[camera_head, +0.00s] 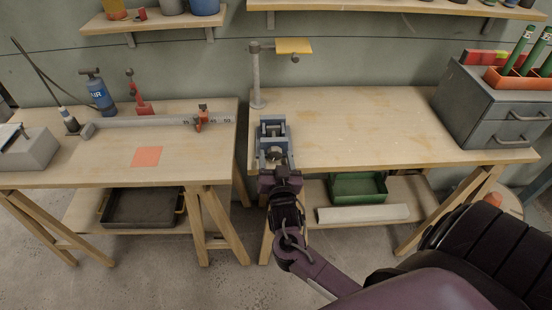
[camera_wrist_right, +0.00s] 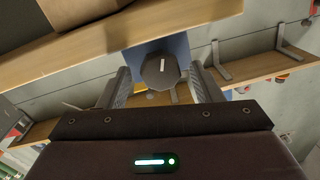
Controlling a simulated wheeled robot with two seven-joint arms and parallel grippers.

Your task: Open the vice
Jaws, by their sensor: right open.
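A blue and grey vice (camera_head: 272,127) is mounted at the front left of the right workbench (camera_head: 360,125). It is too small to tell how far apart its jaws are. My right gripper (camera_head: 276,167) is at the vice's near end, in front of the bench edge. In the right wrist view, a dark faceted knob (camera_wrist_right: 161,70) with a white mark sits between my open fingers (camera_wrist_right: 163,85). A gap shows on both sides, with the vice's blue body (camera_wrist_right: 184,46) behind. My left gripper is out of view.
A lamp-like post (camera_head: 257,80) stands behind the vice, and a grey drawer cabinet (camera_head: 490,105) is at the right. The right benchtop's middle is clear.

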